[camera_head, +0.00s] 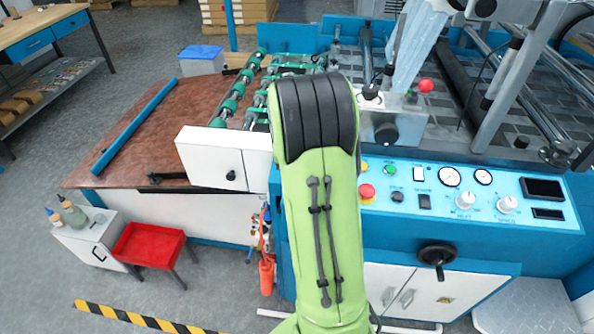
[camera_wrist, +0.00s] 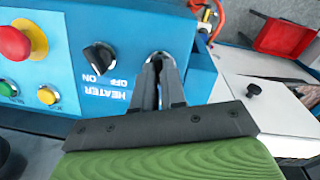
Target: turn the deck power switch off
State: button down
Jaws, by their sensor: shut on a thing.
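In the wrist view my gripper (camera_wrist: 160,62) is at the blue control panel (camera_wrist: 130,20), near its corner. Its two dark fingers are close together on a switch with a pale metal ring (camera_wrist: 166,54). The fingers cover most of this switch, so its setting and any label are hidden. Beside it to the left is a black rotary knob (camera_wrist: 100,57), apart from the fingers, next to upside-down lettering reading HEATER, OFF and ON. In the head view my green arm hides the gripper and the panel's left end.
A red emergency stop (camera_wrist: 14,43) on a yellow base, a yellow button (camera_wrist: 48,95) and a green button (camera_wrist: 8,87) sit left of the heater knob. In the head view the panel (camera_head: 470,212) carries gauges and more knobs. A handwheel (camera_head: 437,255) juts out below.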

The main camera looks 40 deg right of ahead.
jog(key=shift+s+a+f+n+p, duration=0.1)
jog(key=shift+f+n+p, duration=0.05)
jog(key=shift+n, duration=0.4)
jog(key=shift+s+a+f+n+p, duration=0.1)
jog(key=shift+n+p, duration=0.05)
jog(key=shift+n, duration=0.4)
jog(key=c, duration=1.2)
grip_release()
jog(key=shift+d, duration=0.1)
jog(key=shift+w, duration=0.15)
notch_tip(320, 180, up, 16)
jog(key=a+p, duration=0.1)
jog(key=p, duration=0.3)
jog(key=shift+w+a+f, duration=0.15)
jog(key=shift+w+a, duration=0.15)
jog(key=shift+w, duration=0.15)
